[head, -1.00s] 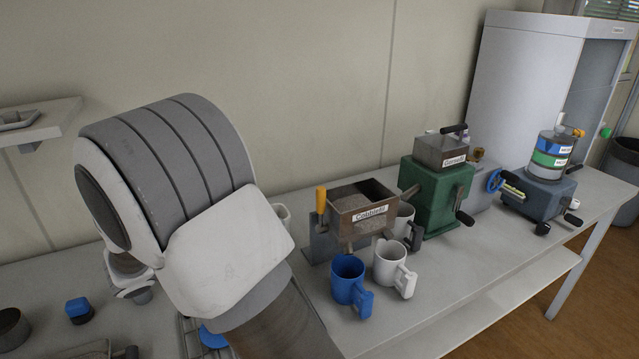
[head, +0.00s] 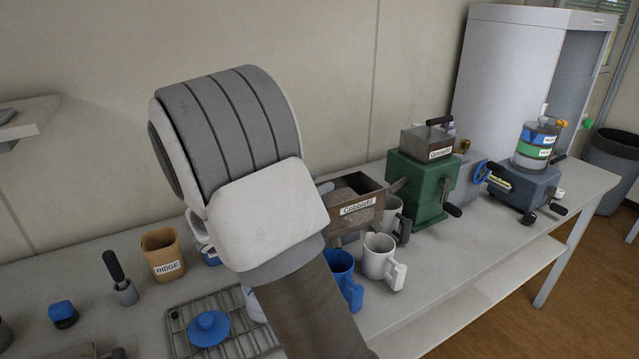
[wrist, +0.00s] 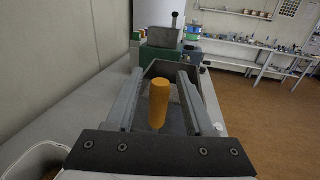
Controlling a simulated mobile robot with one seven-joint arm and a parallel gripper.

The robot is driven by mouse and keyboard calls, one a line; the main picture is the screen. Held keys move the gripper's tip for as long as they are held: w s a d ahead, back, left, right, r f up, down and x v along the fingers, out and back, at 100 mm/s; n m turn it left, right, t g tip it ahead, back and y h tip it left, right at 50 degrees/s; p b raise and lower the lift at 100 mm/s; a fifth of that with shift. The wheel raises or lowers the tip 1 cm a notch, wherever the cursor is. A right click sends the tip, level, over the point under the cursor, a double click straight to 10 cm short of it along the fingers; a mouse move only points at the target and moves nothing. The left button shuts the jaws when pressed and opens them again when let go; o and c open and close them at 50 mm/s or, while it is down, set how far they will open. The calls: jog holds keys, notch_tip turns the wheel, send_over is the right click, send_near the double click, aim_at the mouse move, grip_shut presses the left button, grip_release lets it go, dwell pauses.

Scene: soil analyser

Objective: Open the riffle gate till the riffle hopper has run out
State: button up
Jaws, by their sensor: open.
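The riffle hopper (head: 355,203) is a brown open-topped box labelled "Cobblefil" on the bench, with grey-brown soil inside. My arm hides its left side in the head view. The riffle gate's orange handle (wrist: 159,104) stands upright in the wrist view, with the hopper (wrist: 160,70) beyond it. My gripper (wrist: 160,88) is open, with one finger on each side of the orange handle. I cannot tell whether either finger touches it.
A green crusher (head: 420,185) and a blue-grey machine with stacked sieves (head: 527,180) stand further right. A tan "RIDGE" cup (head: 161,254) and a wire rack (head: 178,330) are at the left. The wall runs close behind.

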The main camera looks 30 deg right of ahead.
jog(key=shift+x, duration=0.95)
jog(key=shift+a, duration=0.1)
jog(key=shift+c, duration=0.2)
grip_shut()
dwell(0.5)
